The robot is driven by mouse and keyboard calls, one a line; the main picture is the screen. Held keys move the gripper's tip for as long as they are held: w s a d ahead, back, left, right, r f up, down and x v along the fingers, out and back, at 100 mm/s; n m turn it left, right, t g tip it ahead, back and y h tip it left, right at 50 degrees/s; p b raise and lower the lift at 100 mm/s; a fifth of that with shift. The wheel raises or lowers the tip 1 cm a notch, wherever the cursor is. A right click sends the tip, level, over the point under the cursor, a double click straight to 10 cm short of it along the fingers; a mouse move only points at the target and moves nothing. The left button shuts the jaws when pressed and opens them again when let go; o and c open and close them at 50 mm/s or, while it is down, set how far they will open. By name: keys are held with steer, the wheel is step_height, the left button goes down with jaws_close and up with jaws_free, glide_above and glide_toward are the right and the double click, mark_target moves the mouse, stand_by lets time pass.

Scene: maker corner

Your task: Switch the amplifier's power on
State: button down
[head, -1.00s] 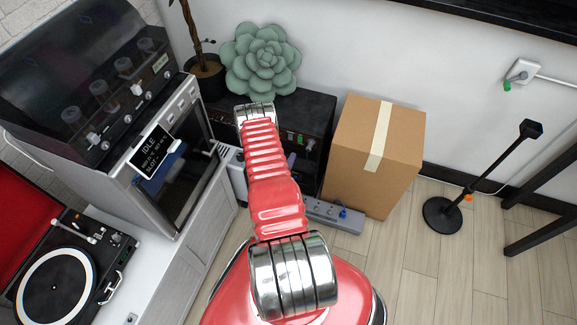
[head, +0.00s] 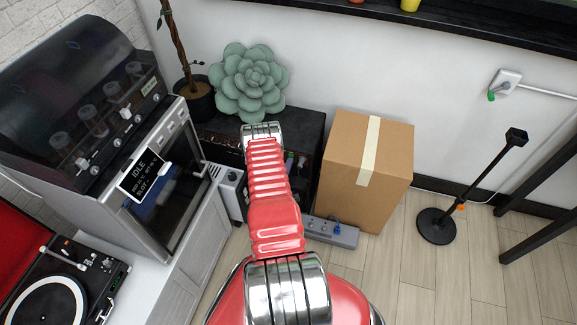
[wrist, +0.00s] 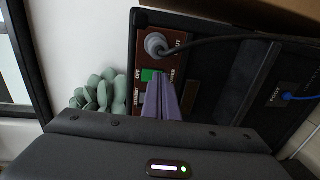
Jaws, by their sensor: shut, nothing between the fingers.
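The amplifier is a black cabinet (head: 309,124) against the wall, partly hidden by my arm in the head view. My gripper (wrist: 161,77) is shut and empty. Its purple fingertips are right at the green switch and overlap it in the picture; I cannot tell whether they touch it. The fingers are hidden behind my arm in the head view.
A cardboard box (head: 345,155) stands right of the amplifier, with a power strip (head: 331,231) on the floor in front. A succulent (head: 248,83) sits on top. A cabinet with an oven-like machine (head: 150,190) is close on the left. A black stand (head: 437,226) is at right.

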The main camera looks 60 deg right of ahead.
steer(key=shift+d, duration=0.15)
steer(key=s+a+f, duration=0.2)
steer(key=a, duration=1.2)
steer(key=shift+s, duration=0.1)
stand_by(0.5)
